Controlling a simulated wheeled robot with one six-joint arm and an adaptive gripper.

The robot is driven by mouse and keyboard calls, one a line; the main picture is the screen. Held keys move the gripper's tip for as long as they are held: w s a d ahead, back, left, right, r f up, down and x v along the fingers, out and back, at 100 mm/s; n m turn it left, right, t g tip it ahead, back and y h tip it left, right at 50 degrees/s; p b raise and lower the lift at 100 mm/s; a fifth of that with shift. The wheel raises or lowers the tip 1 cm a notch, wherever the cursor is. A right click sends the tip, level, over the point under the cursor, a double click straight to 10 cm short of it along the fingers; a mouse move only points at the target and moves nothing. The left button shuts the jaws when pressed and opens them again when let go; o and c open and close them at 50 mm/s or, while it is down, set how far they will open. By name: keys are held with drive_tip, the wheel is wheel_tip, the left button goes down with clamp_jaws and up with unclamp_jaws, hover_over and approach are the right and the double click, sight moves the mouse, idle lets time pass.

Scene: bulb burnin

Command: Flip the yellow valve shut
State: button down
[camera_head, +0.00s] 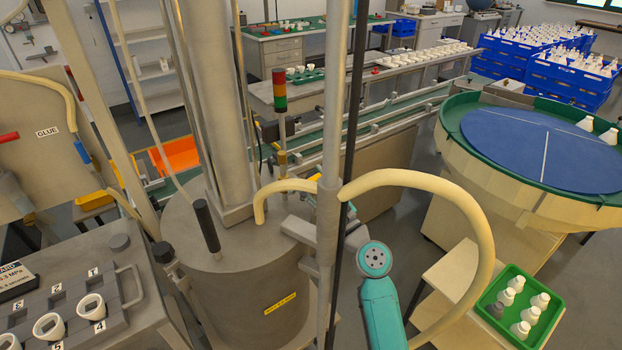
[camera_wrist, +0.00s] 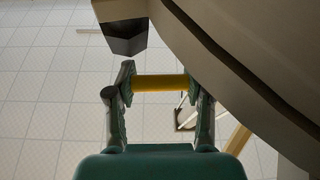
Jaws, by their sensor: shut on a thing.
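The yellow valve handle (camera_wrist: 160,83) shows in the wrist view as a short bar lying crosswise between my fingers. My gripper (camera_wrist: 160,98) is shut on it, with one fingertip at each end of the bar. The valve's body cannot be made out. In the head view my teal arm (camera_head: 380,305) stands at the lower middle, right of the grey drum (camera_head: 235,285). The gripper's hold and the handle are not clearly visible there, behind the post and hose.
A grey post (camera_head: 337,90) and a cream hose (camera_head: 485,235) stand close to my arm. A green tray of white bottles (camera_head: 493,318) is at lower right, below the round blue-topped table (camera_head: 540,145). In the wrist view, a dark block (camera_wrist: 124,38) hangs just beyond the fingers.

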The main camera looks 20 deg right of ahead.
drive_tip(key=c, duration=0.7)
unclamp_jaws()
drive_tip(key=v, duration=1.2)
drive_tip(key=shift+f, duration=0.1)
